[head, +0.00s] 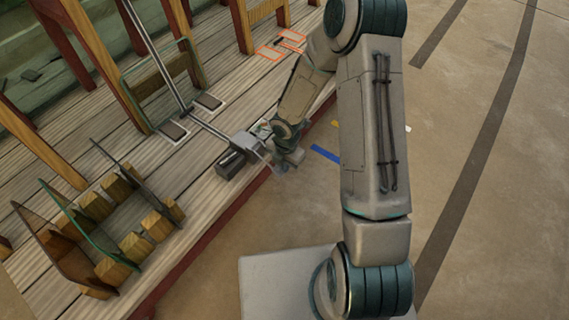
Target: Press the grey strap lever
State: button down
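A small light grey block (245,141) sits at the end of a metal bar on the wooden platform, beside a dark grey box (230,164). I cannot tell for sure which of these is the grey strap lever. My gripper (268,152) is at the platform's front edge, just right of the light grey block and very close to it. Its fingers are small and partly hidden by my wrist. I cannot tell whether they touch the block or whether they are open or shut.
A long metal rod (152,52) slants up from the platform (160,112). Wooden blocks with upright glass panes (82,232) stand at the lower left. Wooden posts (103,62) rise behind. A blue strip (325,154) lies on the floor.

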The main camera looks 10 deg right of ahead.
jog(key=shift+s+d+f, duration=0.25)
jog(key=shift+s+f, duration=0.1)
jog(key=shift+f, duration=0.05)
jog(key=s+d+r+p, duration=0.1)
jog(key=r+p, duration=0.3)
jog(key=r, duration=0.3)
jog(key=s+d+r+p, duration=0.2)
jog(key=r+p, duration=0.2)
jog(key=r, duration=0.2)
jog(key=shift+d+r+p, duration=0.2)
jog(key=shift+r+p, duration=0.15)
jog(key=shift+p, duration=0.05)
dwell(1.3)
